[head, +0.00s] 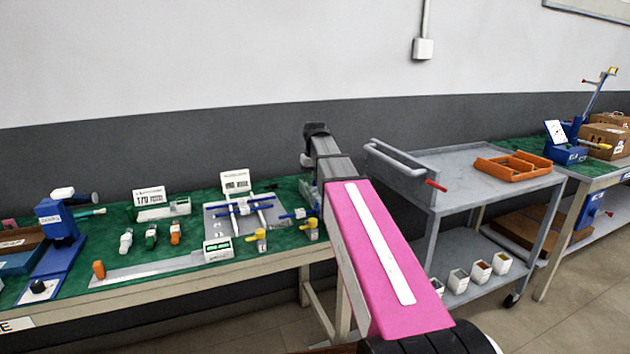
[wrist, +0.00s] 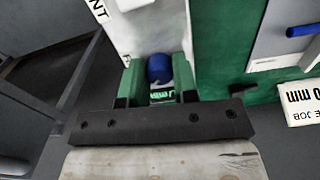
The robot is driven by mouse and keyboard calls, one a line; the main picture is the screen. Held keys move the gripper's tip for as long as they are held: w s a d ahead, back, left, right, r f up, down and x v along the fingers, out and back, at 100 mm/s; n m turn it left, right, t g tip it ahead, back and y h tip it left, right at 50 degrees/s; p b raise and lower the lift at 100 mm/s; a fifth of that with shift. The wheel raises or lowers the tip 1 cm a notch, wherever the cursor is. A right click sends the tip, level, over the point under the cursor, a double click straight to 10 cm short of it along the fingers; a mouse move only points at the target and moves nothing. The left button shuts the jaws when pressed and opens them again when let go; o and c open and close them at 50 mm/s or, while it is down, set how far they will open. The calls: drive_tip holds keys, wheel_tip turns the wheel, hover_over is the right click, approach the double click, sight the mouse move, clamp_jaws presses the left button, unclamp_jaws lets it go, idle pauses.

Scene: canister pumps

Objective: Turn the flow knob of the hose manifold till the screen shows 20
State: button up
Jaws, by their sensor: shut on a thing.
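In the wrist view a round blue knob (wrist: 159,68) sits at the end of a pale, whitish body (wrist: 150,30), which I take to be the hose manifold. My gripper (wrist: 158,80) is shut with its two fingers on either side of this knob. A small strip with green marks (wrist: 163,95) shows just below the knob, partly hidden by the gripper; I cannot read a number on it. In the head view my arm hides my gripper and the knob.
The green-topped bench (head: 290,238) holds a blue stand (head: 55,222), a clamp fixture (head: 240,208), yellow-handled valves (head: 310,230) and cards. A grey cart (head: 440,165) with an orange tray (head: 512,165) stands to the right. In the wrist view a job card (wrist: 300,102) lies to the right.

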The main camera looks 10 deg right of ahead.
drive_tip(key=shift+m, duration=1)
drive_tip(key=o, duration=0.9)
wheel_tip(320, 180, up, 11)
drive_tip(key=shift+f, duration=0.1)
drive_tip(key=shift+s, duration=0.1)
